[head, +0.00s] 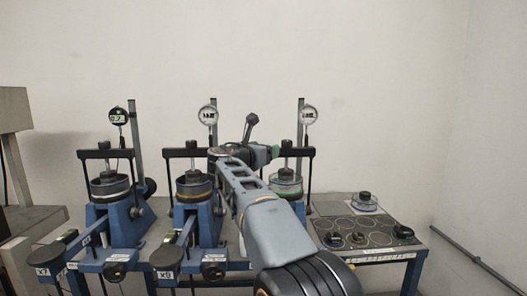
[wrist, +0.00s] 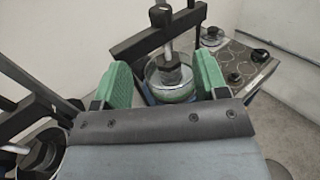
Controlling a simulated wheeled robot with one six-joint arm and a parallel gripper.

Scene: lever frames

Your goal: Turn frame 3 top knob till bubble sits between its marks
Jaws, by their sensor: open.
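Frame 3 is the rightmost of three blue lever frames, with its crossbar (head: 299,152) partly behind my arm. Its dark top knob (head: 287,145) sits above the crossbar; it also shows in the wrist view as a black knob (wrist: 160,15) on a metal shaft. My gripper (head: 274,152) is beside frame 3's upper part. In the wrist view my gripper (wrist: 162,60) is open, its green pads on either side of the view of the shaft and the round glass-walled cell (wrist: 158,90). No contact is visible. I cannot make out a bubble or its marks.
Two similar frames (head: 110,190) (head: 193,190) with dial gauges stand to the left. Frame 3's gauge (head: 309,115) is on its post. A side table (head: 375,255) with dark discs stands right. The floor at far right is clear apart from a low rail.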

